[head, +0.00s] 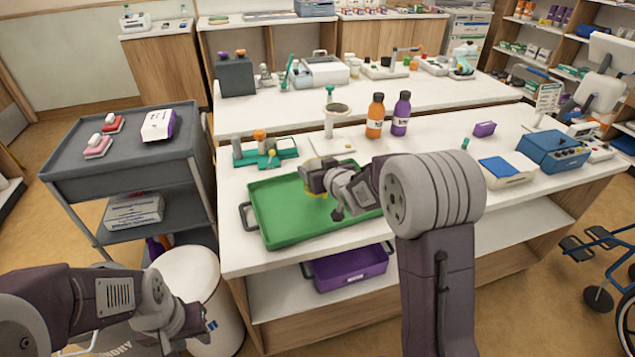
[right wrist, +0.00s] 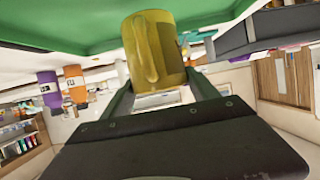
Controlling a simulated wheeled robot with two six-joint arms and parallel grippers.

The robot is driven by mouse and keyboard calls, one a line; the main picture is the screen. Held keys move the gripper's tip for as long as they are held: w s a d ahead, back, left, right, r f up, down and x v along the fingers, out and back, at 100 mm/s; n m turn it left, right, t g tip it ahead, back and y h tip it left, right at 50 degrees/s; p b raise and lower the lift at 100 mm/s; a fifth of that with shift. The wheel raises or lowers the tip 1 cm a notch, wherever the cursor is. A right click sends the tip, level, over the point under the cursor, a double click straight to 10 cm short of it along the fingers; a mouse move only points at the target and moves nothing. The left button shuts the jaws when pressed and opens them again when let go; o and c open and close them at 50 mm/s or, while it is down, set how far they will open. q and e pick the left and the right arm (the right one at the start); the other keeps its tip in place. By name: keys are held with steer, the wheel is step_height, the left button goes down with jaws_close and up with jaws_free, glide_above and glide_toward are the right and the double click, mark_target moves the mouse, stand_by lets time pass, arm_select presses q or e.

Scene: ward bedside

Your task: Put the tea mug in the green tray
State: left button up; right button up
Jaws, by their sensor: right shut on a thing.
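The yellow tea mug (right wrist: 152,52) is between the fingers of my right gripper (right wrist: 160,88) in the right wrist view. In the head view my right gripper (head: 318,187) is over the green tray (head: 278,222), and only a small yellow part of the mug (head: 316,195) shows beneath it. The gripper is shut on the mug. Whether the mug touches the tray floor cannot be told. My left gripper (head: 196,328) is low at the left, beside the white bin and away from the tray; its fingers are too unclear to tell open or shut.
The tray lies on the white counter (head: 430,168). Behind it stand a teal rack (head: 265,155), an orange bottle (head: 375,116) and a purple bottle (head: 401,114). A purple bin (head: 352,270) is on the shelf below. A grey cart (head: 120,160) stands left; a white bin (head: 195,280) is near my left arm.

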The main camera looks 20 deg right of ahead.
step_height(320, 180, down, 4)
steer(key=shift+b, duration=0.5)
steer(key=shift+d, duration=0.1)
steer(key=shift+f, duration=0.1)
steer(key=o, duration=1.7)
